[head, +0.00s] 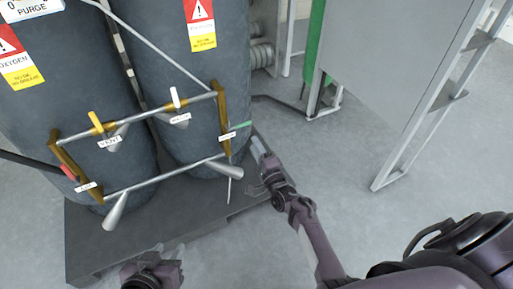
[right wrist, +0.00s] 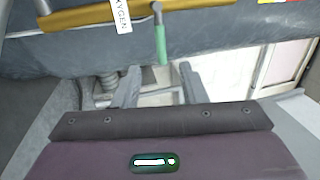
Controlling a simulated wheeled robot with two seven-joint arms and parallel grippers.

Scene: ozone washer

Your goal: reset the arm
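My right gripper (head: 259,150) is beside the right end of the pipe frame on the dark tanks. In the right wrist view its two fingers (right wrist: 161,80) are spread apart with nothing between them. A green valve handle (right wrist: 161,46) hangs just beyond the fingertips, apart from them. The same green handle (head: 240,126) shows in the head view, close to the gripper's tip. My left gripper (head: 150,274) is at the bottom edge of the head view, in front of the tank base; its fingers cannot be made out.
Two dark tanks (head: 75,90) with brass and steel piping (head: 160,178) stand on a dark platform (head: 95,250). A grey cabinet (head: 390,60) on a metal frame stands at the upper right. The grey floor (head: 350,150) at the right is mostly clear.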

